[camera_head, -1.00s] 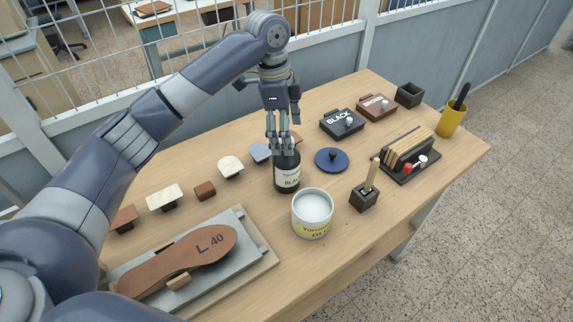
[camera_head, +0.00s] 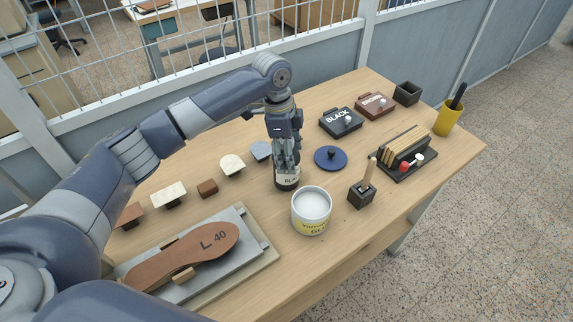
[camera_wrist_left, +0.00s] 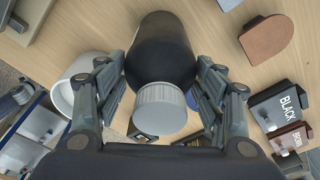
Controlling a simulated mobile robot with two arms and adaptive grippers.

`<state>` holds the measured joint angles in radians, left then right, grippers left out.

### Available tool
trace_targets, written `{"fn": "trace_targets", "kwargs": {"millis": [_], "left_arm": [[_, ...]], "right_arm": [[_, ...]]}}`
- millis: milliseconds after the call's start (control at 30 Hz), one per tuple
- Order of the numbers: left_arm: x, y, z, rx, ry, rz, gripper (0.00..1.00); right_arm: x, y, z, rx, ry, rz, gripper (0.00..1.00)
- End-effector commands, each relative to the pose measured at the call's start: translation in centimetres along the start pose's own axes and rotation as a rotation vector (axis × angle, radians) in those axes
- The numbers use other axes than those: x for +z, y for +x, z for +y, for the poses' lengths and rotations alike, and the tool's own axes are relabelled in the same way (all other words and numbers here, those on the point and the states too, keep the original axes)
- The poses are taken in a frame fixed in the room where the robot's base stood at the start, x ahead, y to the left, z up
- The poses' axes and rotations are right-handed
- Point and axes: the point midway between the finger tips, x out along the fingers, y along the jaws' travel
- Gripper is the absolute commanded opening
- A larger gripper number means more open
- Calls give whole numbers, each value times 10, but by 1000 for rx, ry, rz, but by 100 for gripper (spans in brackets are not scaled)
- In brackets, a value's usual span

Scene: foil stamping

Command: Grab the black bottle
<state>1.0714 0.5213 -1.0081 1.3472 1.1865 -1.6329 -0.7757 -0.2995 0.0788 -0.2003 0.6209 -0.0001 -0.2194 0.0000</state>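The black bottle (camera_head: 287,183) stands upright on the table in the head view, its upper part hidden behind my left gripper (camera_head: 286,160). The gripper points down over the bottle, with its fingers around the upper body. In the left wrist view, the dark bottle (camera_wrist_left: 160,50) with its grey ribbed cap (camera_wrist_left: 160,108) lies between the two spread fingers (camera_wrist_left: 160,75). The fingers look apart from the bottle on both sides, though contact is hard to tell.
A white glue can (camera_head: 312,208) stands close in front of the bottle. A blue round lid (camera_head: 331,158) lies to the right, with a black box (camera_head: 340,121) behind it. A grey stamp (camera_head: 261,150) is just left of the gripper. A brown sole (camera_head: 180,258) lies front left.

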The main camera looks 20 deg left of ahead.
Motion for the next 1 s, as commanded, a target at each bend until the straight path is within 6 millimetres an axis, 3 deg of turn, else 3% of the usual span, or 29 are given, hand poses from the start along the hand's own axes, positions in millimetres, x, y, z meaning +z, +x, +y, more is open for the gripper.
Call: {"fn": "trace_targets", "kwargs": {"millis": [33, 200, 233, 567, 1000], "left_arm": [[0, 0, 0, 0, 0, 0, 42], [0, 0, 0, 0, 0, 0, 3], [0, 0, 0, 0, 0, 0, 0], [-2, -7, -2, -5, 1, 3, 0], [-13, -83, -2, -6, 1, 4, 0]], "right_arm": [[0, 0, 0, 0, 0, 0, 40], [0, 0, 0, 0, 1, 0, 40], [0, 0, 0, 0, 1, 0, 40], [1, 3, 0, 1, 1, -1, 40], [3, 24, 0, 1, 1, -2, 40]]}}
